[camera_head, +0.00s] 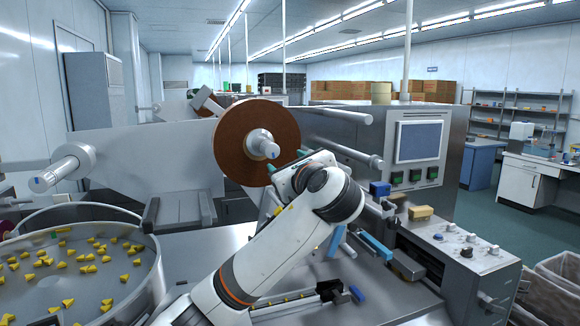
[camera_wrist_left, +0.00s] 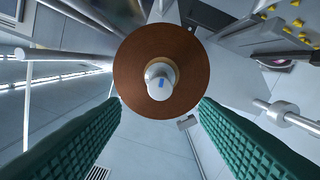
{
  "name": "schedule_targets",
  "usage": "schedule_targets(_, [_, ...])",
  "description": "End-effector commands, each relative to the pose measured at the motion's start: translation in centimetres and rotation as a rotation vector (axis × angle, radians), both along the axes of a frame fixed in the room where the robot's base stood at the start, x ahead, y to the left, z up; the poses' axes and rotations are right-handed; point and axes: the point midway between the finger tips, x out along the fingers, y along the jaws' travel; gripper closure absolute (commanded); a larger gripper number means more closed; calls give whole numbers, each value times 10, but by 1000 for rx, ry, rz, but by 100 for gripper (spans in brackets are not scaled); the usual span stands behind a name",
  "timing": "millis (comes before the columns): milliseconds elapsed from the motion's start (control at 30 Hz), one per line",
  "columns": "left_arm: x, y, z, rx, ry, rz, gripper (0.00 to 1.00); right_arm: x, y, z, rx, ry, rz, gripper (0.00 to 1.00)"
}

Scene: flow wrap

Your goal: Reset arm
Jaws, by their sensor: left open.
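My left arm (camera_head: 275,245) reaches up from the bottom middle of the head view. Its left gripper (camera_head: 285,161) is in front of the lower right part of the brown film roll (camera_head: 232,140), and the wrist partly hides the fingers. In the left wrist view, the two green ridged fingers of the gripper (camera_wrist_left: 160,102) stand wide apart with nothing between them. The roll (camera_wrist_left: 130,75) faces that camera beyond the fingertips, with its pale hub in the centre. My right gripper is in neither view.
A round metal bowl (camera_head: 150,290) with several yellow pieces is at lower left. A bare metal spindle (camera_head: 62,170) sticks out at left. The machine cabinet (camera_head: 340,128) with a screen (camera_head: 419,142) and a control panel (camera_head: 470,255) is at right. A steel rod (camera_head: 345,152) lies near the gripper.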

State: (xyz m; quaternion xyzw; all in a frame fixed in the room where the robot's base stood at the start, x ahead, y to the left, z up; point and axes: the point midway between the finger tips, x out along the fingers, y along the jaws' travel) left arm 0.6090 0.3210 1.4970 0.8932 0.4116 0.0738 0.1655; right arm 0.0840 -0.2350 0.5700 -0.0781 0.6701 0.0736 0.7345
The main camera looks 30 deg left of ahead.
Motion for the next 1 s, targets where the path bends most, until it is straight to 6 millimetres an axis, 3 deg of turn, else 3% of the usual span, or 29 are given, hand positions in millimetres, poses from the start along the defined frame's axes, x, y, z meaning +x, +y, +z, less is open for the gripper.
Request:
schedule_targets(267, [1,-1,-3,-5,0,-4,45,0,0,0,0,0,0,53])
schedule_targets(367, [4,-6,-26,-52,1,-31,45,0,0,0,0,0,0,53])
schedule_targets(467, [7,-19,-77,-174,-7,-87,45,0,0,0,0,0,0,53])
schedule_targets(567, [2,-36,-148,-373,-20,-138,45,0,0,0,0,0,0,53])
schedule_targets(667, [-15,-54,-220,-611,-36,-153,45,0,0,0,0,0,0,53])
schedule_targets(800, [-57,-74,-311,-952,-61,-92,45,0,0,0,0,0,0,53])
schedule_targets(1000, [-144,-96,-413,-1409,-121,159,45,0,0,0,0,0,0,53])
